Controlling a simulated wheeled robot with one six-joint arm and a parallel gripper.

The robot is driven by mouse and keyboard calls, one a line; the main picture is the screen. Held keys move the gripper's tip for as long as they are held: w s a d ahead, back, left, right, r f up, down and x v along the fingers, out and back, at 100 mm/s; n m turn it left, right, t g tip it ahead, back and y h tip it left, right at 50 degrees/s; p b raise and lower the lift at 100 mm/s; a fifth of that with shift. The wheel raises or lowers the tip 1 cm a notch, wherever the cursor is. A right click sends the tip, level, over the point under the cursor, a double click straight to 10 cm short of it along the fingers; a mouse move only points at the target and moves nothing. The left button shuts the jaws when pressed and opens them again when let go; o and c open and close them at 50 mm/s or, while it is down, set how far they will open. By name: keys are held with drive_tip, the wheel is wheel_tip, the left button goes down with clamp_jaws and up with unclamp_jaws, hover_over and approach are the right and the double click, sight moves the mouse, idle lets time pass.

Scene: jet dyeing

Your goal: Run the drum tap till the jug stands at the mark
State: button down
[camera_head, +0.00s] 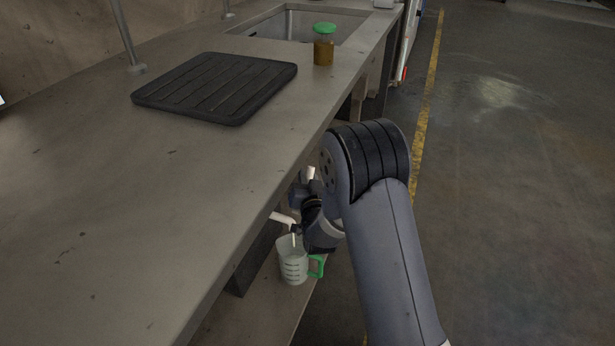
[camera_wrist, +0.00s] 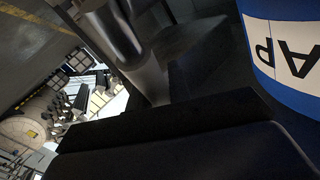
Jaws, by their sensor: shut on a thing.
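The jug (camera_head: 291,266) is pale and see-through, with dark marks and a green handle. It stands upright on the low shelf under the bench in the head view. A white spout-like piece (camera_head: 282,218) of the tap shows above it, with a thin pale streak between this and the jug's mouth. My gripper (camera_head: 299,229) is under the bench edge, just above the jug, shut on the tap; the grip itself is mostly hidden. The blue and white drum (camera_wrist: 285,65) shows upside down, lettered "AP", in the wrist view. The jug's liquid level is too small to tell.
The bench top (camera_head: 130,185) overhangs the shelf (camera_head: 255,312). On it are a black ribbed mat (camera_head: 215,87), a green-lidded jar (camera_head: 323,48) of amber stuff and a sink (camera_head: 290,25). The floor (camera_head: 510,200) to the right is clear.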

drive_tip(key=shift+s+f+b, duration=0.1)
drive_tip(key=shift+b, duration=0.5)
drive_tip(key=b, duration=0.1)
drive_tip(key=t+b, duration=0.1)
drive_tip(key=b, duration=0.1)
drive_tip(key=shift+s+a+n+b, duration=0.2)
drive_tip(key=shift+s+n+b, duration=0.1)
drive_tip(key=shift+s+n, duration=0.1)
drive_tip(key=b, duration=0.2)
drive_tip(key=s+n+t+b, duration=0.1)
drive_tip(key=b, duration=0.1)
drive_tip(key=shift+a+r+t+y, duration=0.2)
drive_tip(key=shift+r+t+y, duration=0.1)
drive_tip(key=shift+r+y, duration=0.1)
drive_tip(key=shift+s+a+r+n+t+y+b, duration=0.2)
drive_tip(key=shift+s+r+n+t+y+b, duration=0.25)
drive_tip(key=shift+b, duration=0.8)
drive_tip(key=shift+s+a+r+n+t+y, duration=0.2)
drive_tip(key=shift+s+n+t+y, duration=0.15)
drive_tip(key=shift+s+n+t, duration=0.3)
drive_tip(key=c, duration=1.3)
unclamp_jaws()
